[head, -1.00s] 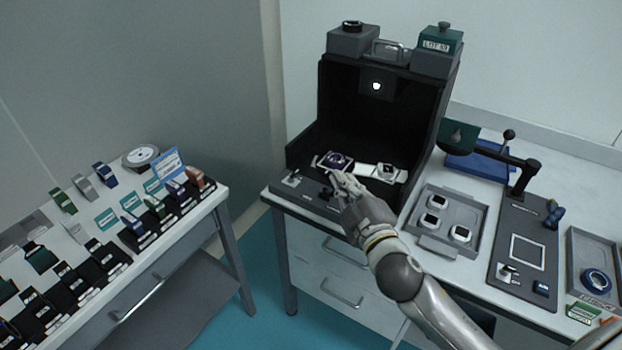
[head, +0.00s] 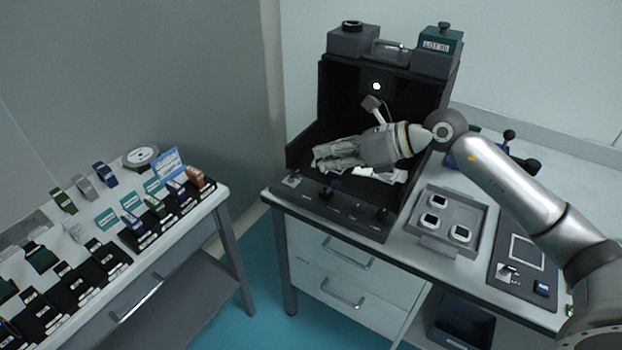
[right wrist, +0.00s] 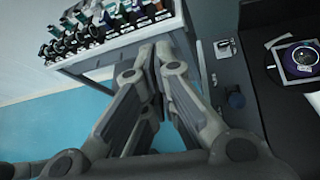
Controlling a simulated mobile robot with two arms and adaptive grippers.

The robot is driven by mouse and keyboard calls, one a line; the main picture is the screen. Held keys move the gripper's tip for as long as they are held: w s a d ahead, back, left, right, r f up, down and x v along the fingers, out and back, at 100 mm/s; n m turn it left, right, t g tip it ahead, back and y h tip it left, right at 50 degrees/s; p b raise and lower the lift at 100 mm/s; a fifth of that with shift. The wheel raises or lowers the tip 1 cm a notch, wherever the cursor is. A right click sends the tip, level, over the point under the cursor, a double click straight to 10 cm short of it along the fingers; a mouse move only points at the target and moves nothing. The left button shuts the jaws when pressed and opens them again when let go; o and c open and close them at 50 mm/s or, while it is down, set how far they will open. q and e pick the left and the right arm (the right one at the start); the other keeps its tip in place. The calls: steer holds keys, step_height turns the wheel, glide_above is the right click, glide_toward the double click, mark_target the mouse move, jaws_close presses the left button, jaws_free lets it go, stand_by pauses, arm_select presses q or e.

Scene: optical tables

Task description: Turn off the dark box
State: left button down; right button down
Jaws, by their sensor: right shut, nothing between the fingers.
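The dark box (head: 340,88) is a black open-fronted cabinet on the right table. A round white light (head: 376,86) glows on its back wall. Its front panel (head: 330,203) carries a small metal switch (head: 291,180) at the left end and dark knobs (head: 382,213) further right. My left gripper is out of view.
A watch on a plate (right wrist: 300,58) lies inside the box, mostly hidden by my gripper in the head view. A grey tray (head: 425,243) with watch-like pieces stands right of the box. The left table (head: 215,195) holds many displayed watches. A gap separates the tables.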

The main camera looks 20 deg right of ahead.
steer(key=d+f+h, duration=0.1)
steer(key=d+h, duration=0.3)
steer(key=d, duration=0.5)
steer(key=shift+w+g, duration=0.15)
steer(key=shift+g, duration=0.15)
steer(key=shift+a+f, duration=0.1)
steer(key=p, duration=0.3)
glide_toward(295, 174)
steer(key=w+f, duration=0.1)
steer(key=f, duration=0.1)
steer(key=w+f, duration=0.1)
steer(key=f, duration=0.2)
steer(key=w+f, duration=0.1)
steer(key=f, duration=0.2)
steer(key=shift+w+a, duration=0.15)
steer(key=shift+a, duration=0.2)
